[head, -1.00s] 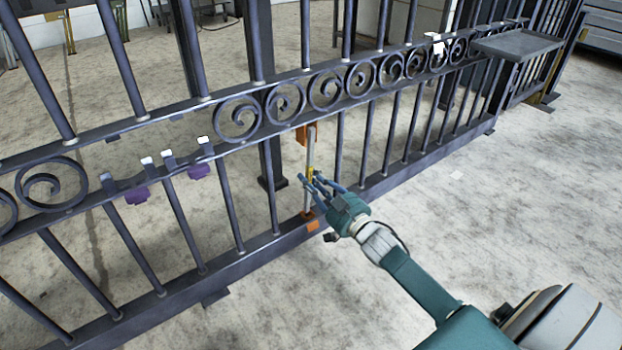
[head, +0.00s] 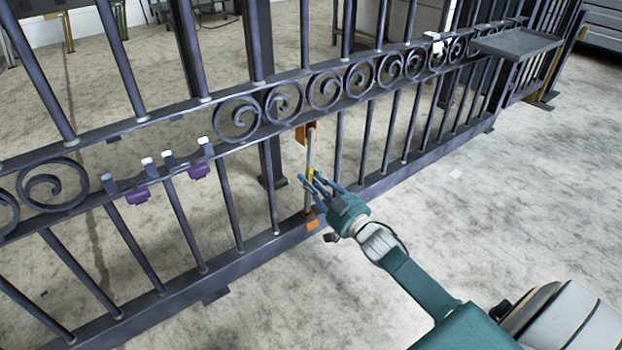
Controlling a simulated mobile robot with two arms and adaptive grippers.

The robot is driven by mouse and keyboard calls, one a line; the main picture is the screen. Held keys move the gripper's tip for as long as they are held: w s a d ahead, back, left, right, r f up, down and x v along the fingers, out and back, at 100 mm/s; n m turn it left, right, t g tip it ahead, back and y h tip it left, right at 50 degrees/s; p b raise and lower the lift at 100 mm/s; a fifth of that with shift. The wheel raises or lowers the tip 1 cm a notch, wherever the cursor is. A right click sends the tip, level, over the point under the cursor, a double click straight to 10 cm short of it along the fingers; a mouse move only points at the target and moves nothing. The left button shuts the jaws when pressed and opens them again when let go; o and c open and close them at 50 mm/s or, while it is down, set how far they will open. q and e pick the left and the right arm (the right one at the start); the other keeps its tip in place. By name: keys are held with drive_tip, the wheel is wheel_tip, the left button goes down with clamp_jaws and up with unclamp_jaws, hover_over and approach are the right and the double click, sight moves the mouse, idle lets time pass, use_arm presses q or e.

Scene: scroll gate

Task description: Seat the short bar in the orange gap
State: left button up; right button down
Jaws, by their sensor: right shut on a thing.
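The short bar (head: 310,152) is a thin grey upright rod with a yellow band near its middle. It stands at the orange gap in the lower part of the gate. An orange bracket (head: 302,134) is at its top and an orange socket (head: 312,225) is on the bottom rail. My right gripper (head: 315,184) is shut on the bar at the yellow band, coming from the lower right. The bar looks near upright, with its ends close to the orange parts; I cannot tell whether they are seated. My left gripper is not in view.
The dark gate (head: 160,295) has scrolls (head: 283,103) between its middle rails. A grey shelf (head: 517,44) is fixed at the upper right. The floor at right is clear.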

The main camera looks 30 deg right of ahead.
drive_tip(key=shift+f+b, duration=0.55)
drive_tip(key=shift+f, duration=0.3)
idle(0.5)
drive_tip(key=shift+w+f+p, duration=0.1)
drive_tip(key=shift+w+p, duration=0.15)
drive_tip(key=shift+p, duration=0.45)
drive_tip(key=shift+f, duration=0.15)
idle(0.5)
drive_tip(key=shift+w+g+p, duration=0.4)
drive_tip(key=shift+g+p, duration=0.1)
drive_tip(key=shift+p, duration=0.3)
drive_tip(key=c, duration=1.6)
unclamp_jaws()
drive_tip(key=shift+a+f, duration=0.1)
drive_tip(key=shift+o, duration=0.2)
